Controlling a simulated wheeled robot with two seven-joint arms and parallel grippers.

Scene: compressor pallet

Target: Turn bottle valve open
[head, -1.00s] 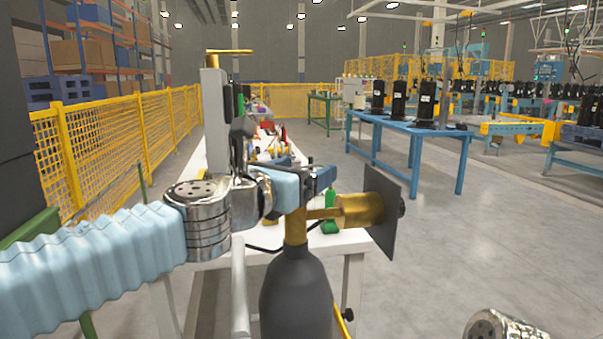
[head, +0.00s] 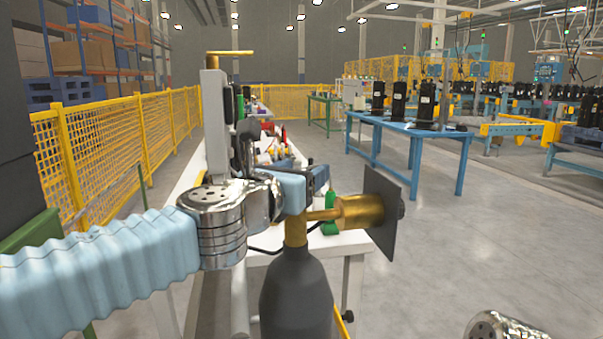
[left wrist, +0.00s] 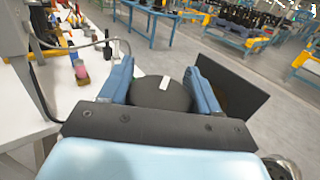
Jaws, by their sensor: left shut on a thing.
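A dark grey gas bottle (head: 297,290) stands upright at the bottom middle of the head view. Its brass valve (head: 345,210) has a dark square plate (head: 382,212) at its right end. My left gripper (head: 308,182) is over the top of the valve. In the left wrist view, a round black knob (left wrist: 160,95) with a white mark sits between its two blue fingers (left wrist: 162,88), which are shut on it. In the head view, the gripper and wrist hide the knob. My right gripper is out of view.
A white bench (head: 185,190) with tools and small parts runs back behind the bottle. A yellow mesh fence (head: 120,150) is on the left. A blue table (head: 410,128) with black compressors stands at back right. The floor between is clear.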

